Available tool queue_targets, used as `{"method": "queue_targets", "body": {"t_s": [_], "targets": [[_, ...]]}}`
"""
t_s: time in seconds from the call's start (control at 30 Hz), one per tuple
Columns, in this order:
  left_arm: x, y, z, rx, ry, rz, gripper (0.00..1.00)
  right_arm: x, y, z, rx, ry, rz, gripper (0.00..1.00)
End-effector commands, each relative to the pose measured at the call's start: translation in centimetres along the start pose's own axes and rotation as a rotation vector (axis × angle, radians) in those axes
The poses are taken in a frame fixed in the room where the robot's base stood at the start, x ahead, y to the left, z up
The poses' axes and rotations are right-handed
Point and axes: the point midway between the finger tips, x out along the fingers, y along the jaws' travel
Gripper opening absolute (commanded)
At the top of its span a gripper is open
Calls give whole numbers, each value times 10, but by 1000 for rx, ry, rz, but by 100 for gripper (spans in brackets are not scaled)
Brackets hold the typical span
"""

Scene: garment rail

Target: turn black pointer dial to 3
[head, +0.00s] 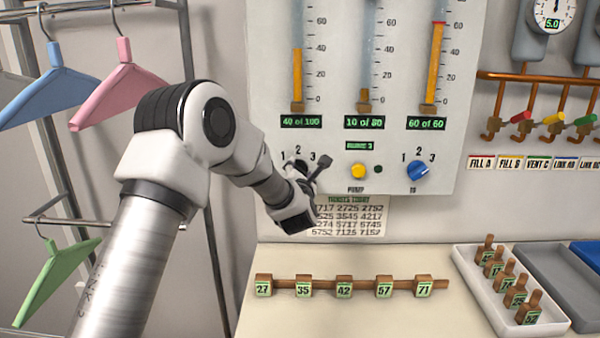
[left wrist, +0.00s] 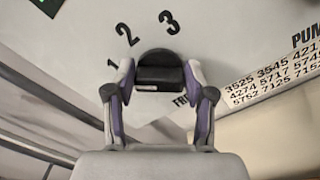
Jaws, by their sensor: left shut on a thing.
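The black pointer dial (left wrist: 157,60) is on the pale panel, below the printed numbers 1, 2 and 3. My left gripper (left wrist: 159,80) is shut on it, with one finger on each side of its grip bar. I cannot tell clearly which number the pointer faces. In the head view my left gripper (head: 308,178) reaches up to the panel and covers most of the dial, with the 1, 2 and 3 showing above it. My right gripper is not in view.
A yellow button (head: 358,171) and a blue dial (head: 418,170) sit to the right on the panel. A small green display (head: 360,146) is above the button. Numbered tags (head: 344,286) line the counter below. Hangers (head: 118,85) hang at left.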

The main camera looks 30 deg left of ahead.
Motion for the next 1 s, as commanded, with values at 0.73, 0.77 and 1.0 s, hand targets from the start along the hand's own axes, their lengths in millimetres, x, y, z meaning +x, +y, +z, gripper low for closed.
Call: {"method": "queue_targets", "body": {"t_s": [0.73, 0.77, 1.0], "targets": [[0, -5, -3, 517, 1, 2, 19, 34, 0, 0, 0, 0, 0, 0], [0, -5, -3, 545, 1, 2, 19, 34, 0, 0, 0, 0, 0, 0], [0, -5, -3, 774, 1, 2, 19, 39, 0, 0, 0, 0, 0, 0]]}}
